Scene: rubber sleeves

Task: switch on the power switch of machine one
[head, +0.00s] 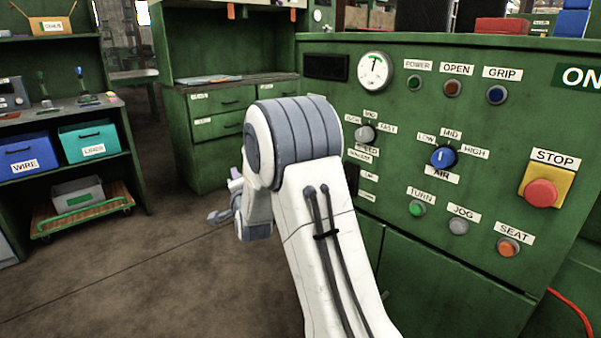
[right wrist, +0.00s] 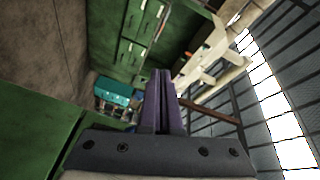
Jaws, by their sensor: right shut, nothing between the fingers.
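Under the label POWER (head: 418,65) sits a small round green lamp or button (head: 415,83). A dark fitting (head: 351,178) lower on the panel is partly hidden behind my right arm; I cannot tell what it is. My right gripper (head: 235,181) points away to the left of the panel, apart from it. In the right wrist view its purple fingers (right wrist: 162,78) are shut and empty. My left gripper is not in view.
The panel also bears a gauge (head: 375,71), a blue AIR knob (head: 443,157), a red STOP button (head: 541,193) and several small buttons. A green drawer cabinet (head: 205,128) stands behind my arm. Shelves with a blue bin (head: 30,155) stand left. The floor (head: 130,260) is clear.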

